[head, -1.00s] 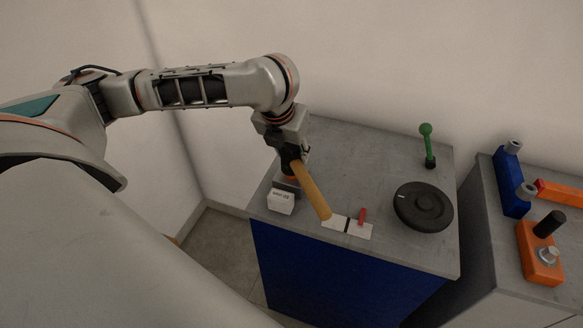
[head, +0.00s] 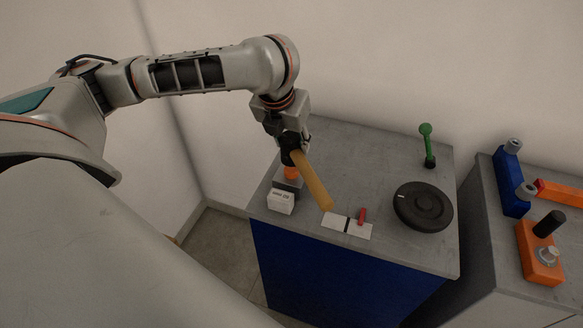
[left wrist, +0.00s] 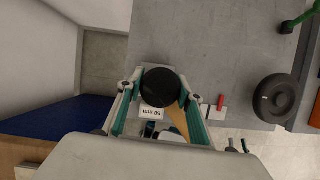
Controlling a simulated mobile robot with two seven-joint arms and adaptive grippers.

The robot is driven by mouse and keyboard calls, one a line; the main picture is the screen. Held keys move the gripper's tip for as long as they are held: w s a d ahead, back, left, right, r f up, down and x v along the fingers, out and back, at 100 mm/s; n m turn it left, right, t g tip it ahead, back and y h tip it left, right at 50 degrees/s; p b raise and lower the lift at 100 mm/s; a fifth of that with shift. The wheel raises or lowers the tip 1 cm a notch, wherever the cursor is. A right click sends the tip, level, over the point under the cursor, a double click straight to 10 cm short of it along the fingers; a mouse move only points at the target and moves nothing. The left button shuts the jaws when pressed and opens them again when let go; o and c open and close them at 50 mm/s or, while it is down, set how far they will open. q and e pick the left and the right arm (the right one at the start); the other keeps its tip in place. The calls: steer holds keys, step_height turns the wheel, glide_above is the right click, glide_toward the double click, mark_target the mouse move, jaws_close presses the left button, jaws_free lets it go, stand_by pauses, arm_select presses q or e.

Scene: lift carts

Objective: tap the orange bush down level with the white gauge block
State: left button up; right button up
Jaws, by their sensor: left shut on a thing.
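My left gripper (head: 289,138) is shut on a mallet with a wooden handle (head: 314,183) and a black head. The handle slants down to the right in the head view. The orange bush (head: 292,173) shows just below the black head, standing in a dark grey holder (head: 291,184). A small gap seems to lie between head and bush. The white gauge block (head: 281,203) stands in front of the holder. In the left wrist view the black mallet head (left wrist: 162,86) hides the bush, and the gauge block (left wrist: 152,113) shows its "50 mm" label. My right gripper is out of view.
On the grey cart top (head: 360,160) lie a white plate (head: 335,222) with a red lever (head: 362,215), a black round dial (head: 423,206) and a green-knobbed lever (head: 427,145). A second cart at right holds blue and orange fixtures (head: 540,253). The top's middle is clear.

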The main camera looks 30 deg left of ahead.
arm_select(q)
steer(key=shift+r, duration=0.1)
steer(key=shift+f, duration=0.65)
stand_by(0.6)
steer(key=shift+r, duration=0.65)
steer(key=shift+f, duration=0.7)
stand_by(0.5)
steer(key=shift+r, duration=0.65)
